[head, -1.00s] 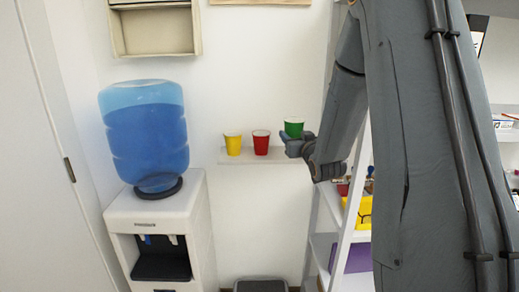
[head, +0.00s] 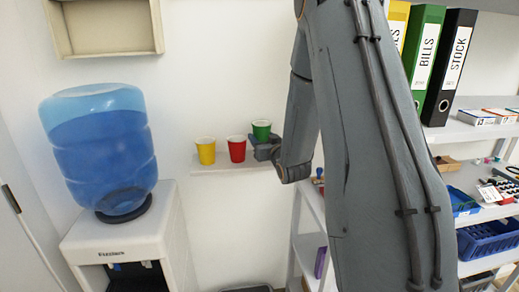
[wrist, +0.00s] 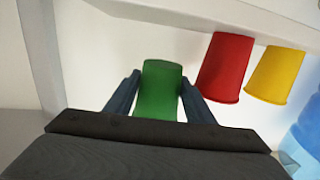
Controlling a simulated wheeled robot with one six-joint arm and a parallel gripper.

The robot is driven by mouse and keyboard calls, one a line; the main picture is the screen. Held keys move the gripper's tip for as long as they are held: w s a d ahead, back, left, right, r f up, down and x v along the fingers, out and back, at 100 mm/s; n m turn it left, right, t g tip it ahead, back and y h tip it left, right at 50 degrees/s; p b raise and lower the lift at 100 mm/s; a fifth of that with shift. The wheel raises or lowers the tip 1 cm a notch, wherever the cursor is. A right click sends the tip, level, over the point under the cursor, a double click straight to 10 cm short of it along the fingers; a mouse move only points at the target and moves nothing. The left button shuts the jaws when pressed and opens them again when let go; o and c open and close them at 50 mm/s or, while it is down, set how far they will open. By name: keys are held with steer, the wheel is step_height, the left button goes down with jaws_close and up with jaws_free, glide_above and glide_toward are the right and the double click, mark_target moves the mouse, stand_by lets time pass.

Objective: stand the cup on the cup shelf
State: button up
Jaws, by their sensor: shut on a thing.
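My gripper (head: 262,143) is shut on the green cup (head: 261,129), which is upright with its rim higher than those of the other cups. The wrist view also shows the green cup (wrist: 159,92) between both fingers. The pale cup shelf (head: 213,167) is on the wall. A yellow cup (head: 206,153) and a red cup (head: 237,150) stand on it, left of the green cup. In the wrist view the shelf (wrist: 225,18) runs along the top.
A water dispenser with a blue bottle (head: 100,150) stands left of the shelf. A white shelving unit (head: 470,130) with binders, boxes and a blue basket (head: 488,240) is at the right, beside my arm. A wall box (head: 105,25) hangs above. The shelf's left end has little bare room.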

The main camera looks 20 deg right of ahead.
steer(key=shift+f+p, duration=0.6)
steer(key=shift+f, duration=1.8)
steer(key=shift+f, duration=0.1)
steer(key=o, duration=1)
